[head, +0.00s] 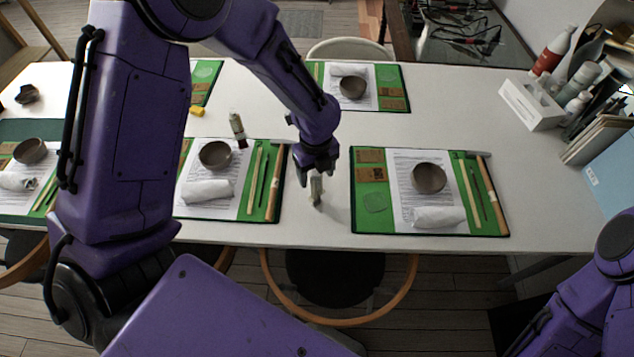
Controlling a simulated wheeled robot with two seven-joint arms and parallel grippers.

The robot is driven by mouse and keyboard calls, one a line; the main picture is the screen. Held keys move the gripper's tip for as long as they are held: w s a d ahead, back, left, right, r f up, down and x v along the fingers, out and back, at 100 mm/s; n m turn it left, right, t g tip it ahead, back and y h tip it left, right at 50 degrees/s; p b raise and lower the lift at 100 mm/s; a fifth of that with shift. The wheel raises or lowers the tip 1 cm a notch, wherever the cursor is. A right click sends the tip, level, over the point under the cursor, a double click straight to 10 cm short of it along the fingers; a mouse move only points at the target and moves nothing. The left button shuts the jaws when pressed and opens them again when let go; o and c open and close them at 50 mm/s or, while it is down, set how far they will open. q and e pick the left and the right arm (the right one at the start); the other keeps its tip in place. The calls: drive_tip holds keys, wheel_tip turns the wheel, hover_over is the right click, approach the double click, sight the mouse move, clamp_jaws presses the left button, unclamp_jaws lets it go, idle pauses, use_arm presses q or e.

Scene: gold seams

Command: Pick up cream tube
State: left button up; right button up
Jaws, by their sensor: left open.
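A small pale cream tube (316,189) stands on the white table in the gap between two green place mats. My left gripper (317,177) is open and reaches down from above, with its fingers around or just beside the tube's top. I cannot tell whether they touch it. The gripper hides part of the tube's upper end.
The right mat (362,217) and middle mat (271,158) hold bowls, papers, white cloth rolls and wooden sticks. A white box (528,110), bottles and books crowd the table's right end. The table's front edge lies close below the tube.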

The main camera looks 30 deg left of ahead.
sight(317, 190)
use_arm(q)
wheel_tip(317, 190, down, 2)
drive_tip(key=shift+d+f, duration=0.1)
drive_tip(key=c, duration=1.1)
